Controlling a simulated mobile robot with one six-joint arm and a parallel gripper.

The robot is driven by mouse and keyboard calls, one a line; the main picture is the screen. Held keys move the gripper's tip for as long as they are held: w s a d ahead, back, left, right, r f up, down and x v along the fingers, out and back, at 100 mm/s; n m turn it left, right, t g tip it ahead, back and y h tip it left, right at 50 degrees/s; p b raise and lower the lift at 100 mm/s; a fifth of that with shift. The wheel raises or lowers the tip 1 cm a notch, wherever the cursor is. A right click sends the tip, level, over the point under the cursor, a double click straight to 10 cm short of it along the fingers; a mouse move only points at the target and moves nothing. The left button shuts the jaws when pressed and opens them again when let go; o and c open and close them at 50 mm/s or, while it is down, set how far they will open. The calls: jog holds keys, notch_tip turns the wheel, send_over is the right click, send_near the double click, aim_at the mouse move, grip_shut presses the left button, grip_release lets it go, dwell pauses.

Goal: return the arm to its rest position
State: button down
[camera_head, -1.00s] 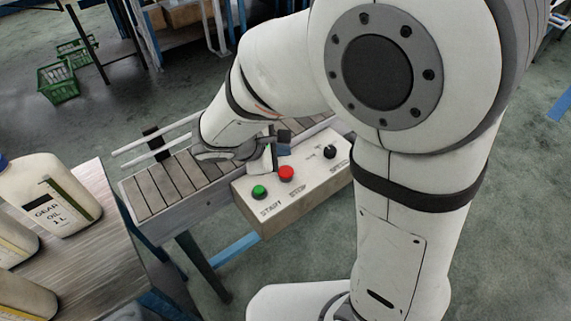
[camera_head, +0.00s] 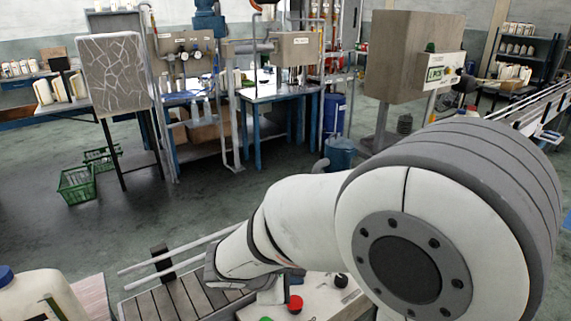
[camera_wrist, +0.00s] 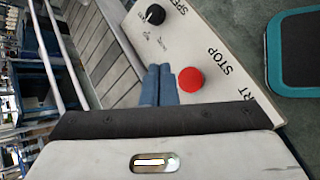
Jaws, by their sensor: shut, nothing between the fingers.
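My arm reaches from the lower right over the control panel (camera_head: 325,292). My gripper (camera_head: 270,292) is small and partly hidden by my wrist in the head view. In the wrist view its two blue fingers (camera_wrist: 158,72) are together, with nothing between them. They are over the panel, beside the red STOP button (camera_wrist: 192,80); I cannot tell the height gap. The red button also shows in the head view (camera_head: 295,304). The green button (camera_head: 266,319) is cut by the lower edge. The black SPEED knob (camera_wrist: 152,14) is beyond the fingertips.
A slatted conveyor (camera_head: 180,300) with side rails runs beside the panel. A white bottle (camera_head: 40,297) with a blue cap stands at lower left. Green crates (camera_head: 77,185) are on the floor behind. Open floor lies between the conveyor and the back workbenches.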

jog(key=s+d+r+m+g+y, duration=0.1)
jog(key=s+d+r+m+y, duration=0.2)
jog(key=s+d+m, duration=0.2)
jog(key=s+d+r+m+g+y, duration=0.1)
jog(key=s+d+r+m+y, duration=0.2)
jog(key=s+d+m, duration=0.3)
jog(key=shift+d+r+m+g+y, duration=0.3)
jog(key=shift+d+m, duration=0.6)
jog(key=shift+m, duration=1.6)
jog(key=shift+s, duration=0.1)
